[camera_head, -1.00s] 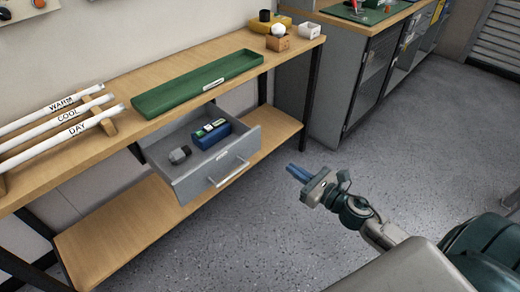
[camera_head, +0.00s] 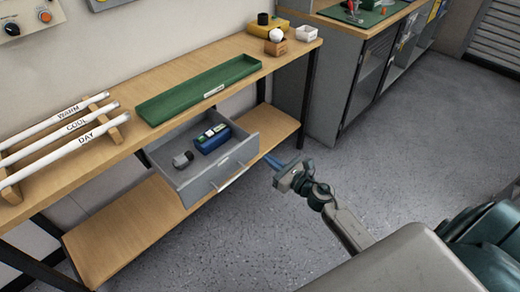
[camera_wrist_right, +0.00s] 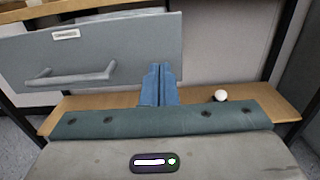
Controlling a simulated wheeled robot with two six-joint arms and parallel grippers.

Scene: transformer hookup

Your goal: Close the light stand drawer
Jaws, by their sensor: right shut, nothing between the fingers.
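The grey light stand drawer (camera_head: 217,176) hangs open under the wooden bench top, with a bar handle (camera_head: 231,178) on its front. Inside it lie a blue item (camera_head: 212,139) and a small grey item (camera_head: 183,159). My right gripper (camera_head: 270,160) is shut and empty, just right of the drawer front, apart from the handle. In the right wrist view its blue fingers (camera_wrist_right: 159,84) are together before the right part of the drawer front (camera_wrist_right: 140,45), with the handle (camera_wrist_right: 72,77) to their left. My left gripper is not in view.
Three labelled tubes (camera_head: 62,135) and a green tray (camera_head: 200,90) are on the bench top (camera_head: 140,125). Small boxes (camera_head: 276,45) stand at its far end. A lower shelf (camera_head: 130,232) runs beneath the drawer. The floor (camera_head: 400,140) to the right is clear.

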